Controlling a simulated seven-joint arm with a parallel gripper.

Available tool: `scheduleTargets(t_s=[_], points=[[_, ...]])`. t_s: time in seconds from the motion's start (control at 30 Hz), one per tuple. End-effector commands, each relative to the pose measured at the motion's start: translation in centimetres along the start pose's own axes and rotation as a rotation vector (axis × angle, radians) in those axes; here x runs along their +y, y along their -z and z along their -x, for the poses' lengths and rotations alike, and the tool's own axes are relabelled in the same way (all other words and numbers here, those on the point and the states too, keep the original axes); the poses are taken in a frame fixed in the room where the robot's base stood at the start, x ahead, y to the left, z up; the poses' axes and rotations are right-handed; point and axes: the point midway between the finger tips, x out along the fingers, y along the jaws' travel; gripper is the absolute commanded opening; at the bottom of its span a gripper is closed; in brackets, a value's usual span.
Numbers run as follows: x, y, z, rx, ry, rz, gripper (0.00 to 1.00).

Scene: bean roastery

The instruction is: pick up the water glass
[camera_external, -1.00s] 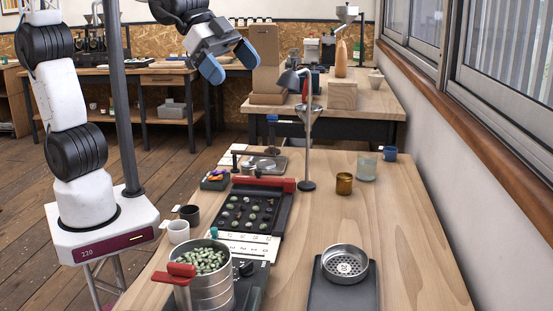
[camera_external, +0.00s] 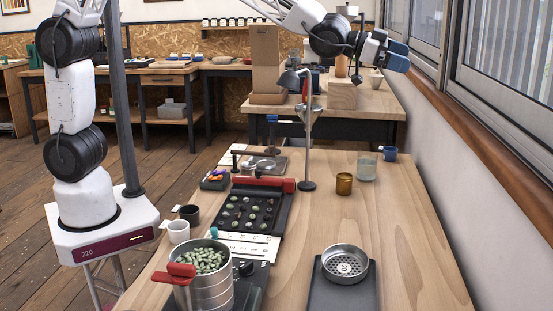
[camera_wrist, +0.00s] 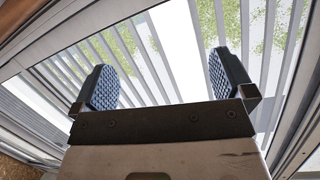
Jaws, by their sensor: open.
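The water glass (camera_external: 366,168) is a clear, slightly greenish tumbler standing upright on the wooden table near its far right end. It stands between a brass-coloured cup and a blue mug. My gripper (camera_external: 398,56) is in the air well above the table and the glass, near the window at the upper right. In the wrist view its two blue textured fingers (camera_wrist: 160,82) are spread wide apart with nothing between them. The wrist view shows only the window and its slats, not the glass.
The brass cup (camera_external: 344,184) stands left of the glass, and the blue mug (camera_external: 390,154) is just behind it to the right. A lamp on a stand (camera_external: 308,150) rises farther left. The window wall (camera_external: 470,190) borders the table's right side. Bare wood lies in front of the glass.

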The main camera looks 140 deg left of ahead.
Motion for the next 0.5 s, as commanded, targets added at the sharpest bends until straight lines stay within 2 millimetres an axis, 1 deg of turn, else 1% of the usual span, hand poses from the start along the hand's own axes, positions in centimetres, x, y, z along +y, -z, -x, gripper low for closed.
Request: scheduleTargets(t_s=[0.03, 0.17, 0.2, 0.27, 0.3, 0.33, 0.4, 0.47, 0.5], points=[[-2.2, -0.7, -1.2, 0.019, 0.016, 0.001, 1.0], [-7.2, -2.4, -3.4, 0.072, 0.05, 0.005, 1.0], [-8.7, -3.0, -3.9, 0.087, 0.06, 0.006, 1.0], [-10.9, -4.1, -4.6, 0.107, 0.075, 0.009, 1.0], [-12.5, -4.8, -4.9, 0.119, 0.086, 0.012, 1.0], [-13.6, -5.4, -5.0, 0.129, 0.094, 0.014, 1.0], [-16.2, -7.0, -5.3, 0.147, 0.113, 0.021, 1.0], [-18.4, -8.4, -5.3, 0.16, 0.13, 0.028, 1.0], [-19.8, -9.4, -5.2, 0.169, 0.142, 0.033, 1.0]])
